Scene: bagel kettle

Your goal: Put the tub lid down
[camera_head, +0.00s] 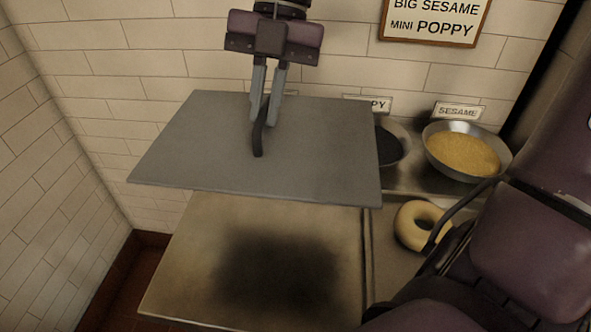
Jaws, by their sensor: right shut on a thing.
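The tub lid (320,150) is a flat grey rectangular plate with a dark curved handle (258,140) standing on its top. My right gripper (268,118) comes down from the top of the view and is shut on the handle. The lid looks held roughly level above a pale metal surface (190,265), apart from it. A dark soft shadow lies on that surface below the lid. The tub itself cannot be made out. My left gripper is not in view.
A steel bowl of sesame (462,150) stands at the back right. A dark poppy bowl (392,150) is partly hidden by the lid. A pale ring bagel (410,222) lies right of the lid. Tiled walls (60,130) close the left and back.

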